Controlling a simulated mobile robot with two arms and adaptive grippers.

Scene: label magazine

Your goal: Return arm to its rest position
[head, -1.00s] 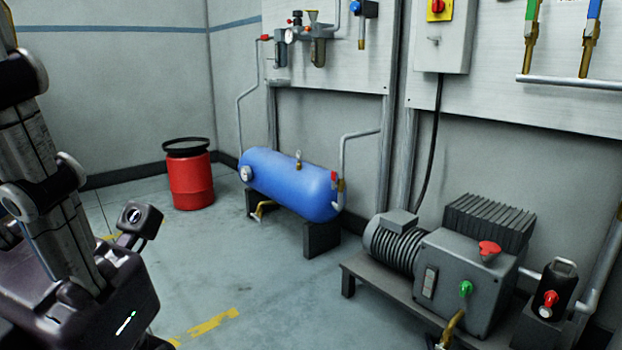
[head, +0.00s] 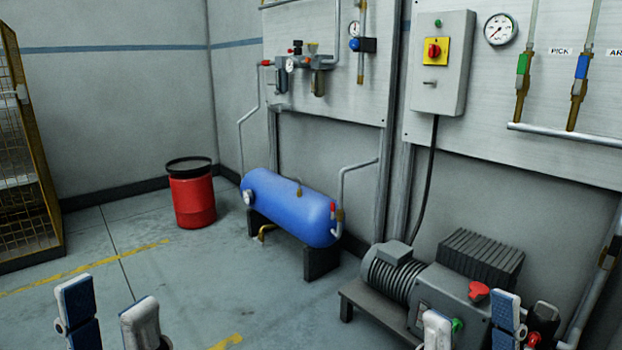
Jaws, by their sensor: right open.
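The fingers of my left gripper (head: 109,312) rise into the bottom left of the head view, one with a blue pad and one pale. A gap shows between them and nothing is held there, so it is open. The fingers of my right gripper (head: 471,318) rise at the bottom right, in front of the grey pump. They stand apart with nothing visible between them but the pump behind. The gripper bodies and both arms are below the picture edge.
A grey motor-pump unit (head: 400,275) stands on a low bench at right. A blue tank (head: 285,205) and a red drum (head: 192,200) stand near the walls. A yellow mesh cage (head: 40,150) is at far left. The middle floor is clear.

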